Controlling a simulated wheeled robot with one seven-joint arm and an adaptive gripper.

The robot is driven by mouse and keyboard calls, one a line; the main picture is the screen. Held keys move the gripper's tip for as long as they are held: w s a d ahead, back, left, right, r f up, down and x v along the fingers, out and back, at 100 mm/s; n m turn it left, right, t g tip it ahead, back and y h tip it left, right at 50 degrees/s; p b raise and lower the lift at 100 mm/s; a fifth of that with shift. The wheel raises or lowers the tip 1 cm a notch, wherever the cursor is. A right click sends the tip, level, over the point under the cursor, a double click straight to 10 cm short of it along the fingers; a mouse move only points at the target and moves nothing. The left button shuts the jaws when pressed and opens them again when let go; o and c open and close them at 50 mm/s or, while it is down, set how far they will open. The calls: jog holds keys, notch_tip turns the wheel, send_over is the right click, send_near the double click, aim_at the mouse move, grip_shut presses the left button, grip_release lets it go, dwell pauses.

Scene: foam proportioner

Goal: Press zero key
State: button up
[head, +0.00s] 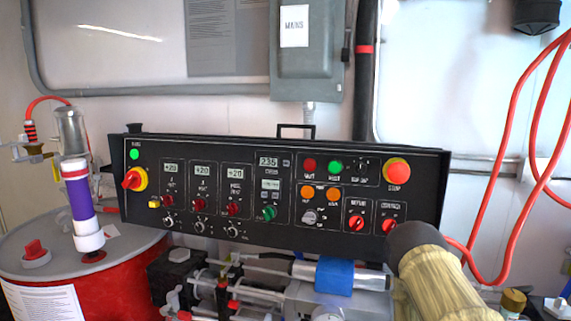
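The black control panel (345,228) spans the middle of the head view, its face toward me. A display reading about 236 (268,161) sits near its top centre. A small dark key (286,163) is just right of that display, and tiny markings lie below it. A second small pale display (270,184) is under these, with a green knob (269,213) below. The key labels are too small to read, so I cannot tell which one is the zero key. My gripper is not in view.
A thick tan sleeve with a black end (440,280) rises in front of the panel's lower right corner. A red drum (120,270) with a purple-and-white pump (82,205) stands left. A red stop button (397,171) is at the panel's upper right. Red hoses (515,110) hang right.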

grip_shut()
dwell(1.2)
